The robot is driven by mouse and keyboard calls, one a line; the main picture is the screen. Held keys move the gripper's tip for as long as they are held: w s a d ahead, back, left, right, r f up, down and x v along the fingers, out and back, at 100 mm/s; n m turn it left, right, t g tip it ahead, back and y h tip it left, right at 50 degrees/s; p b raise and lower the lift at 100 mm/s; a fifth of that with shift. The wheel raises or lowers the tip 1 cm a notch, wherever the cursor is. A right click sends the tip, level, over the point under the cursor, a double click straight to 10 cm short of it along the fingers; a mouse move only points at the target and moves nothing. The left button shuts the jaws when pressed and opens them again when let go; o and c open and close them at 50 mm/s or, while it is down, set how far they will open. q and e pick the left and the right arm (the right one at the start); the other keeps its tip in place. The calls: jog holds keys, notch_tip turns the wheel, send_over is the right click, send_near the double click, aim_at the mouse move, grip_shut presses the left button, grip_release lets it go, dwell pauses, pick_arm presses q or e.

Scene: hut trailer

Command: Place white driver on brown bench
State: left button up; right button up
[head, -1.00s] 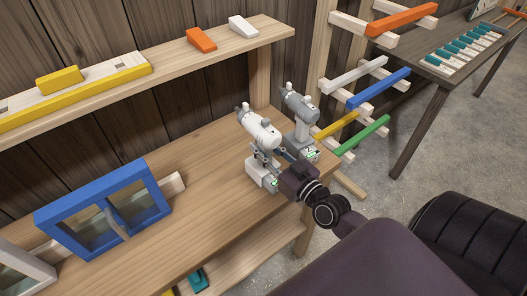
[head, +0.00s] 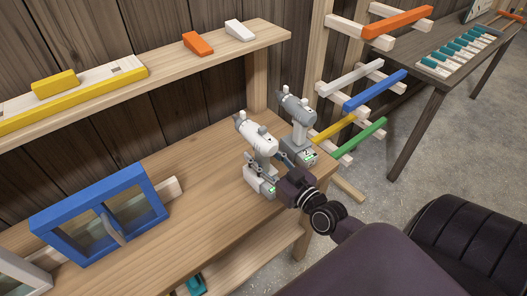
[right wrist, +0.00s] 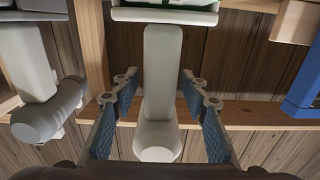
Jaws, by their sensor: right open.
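The white driver (head: 260,138) stands upright on its battery base on the light wooden workbench (head: 185,225). A grey driver (head: 297,108) stands just behind it to the right. My right gripper (head: 273,162) reaches in from the right at the white driver's handle. In the right wrist view, the open fingers of this gripper (right wrist: 161,105) lie on both sides of the white driver's handle (right wrist: 162,75), with gaps visible. The grey driver (right wrist: 35,75) is at the left there. A dark brown bench (head: 434,80) stands at the far right. My left gripper is out of view.
A blue framed window piece (head: 62,220) lies on the workbench at left. A shelf (head: 160,88) above holds yellow, orange and white blocks. A rack with coloured bars (head: 375,90) stands behind the grey driver. Teal and white pieces (head: 460,52) occupy part of the dark bench.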

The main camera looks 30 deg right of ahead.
jog(key=s+b, duration=0.2)
jog(key=s, duration=1)
jog(key=shift+d+r+b, duration=0.2)
jog(key=shift+d+b, duration=0.2)
jog(key=shift+d, duration=0.05)
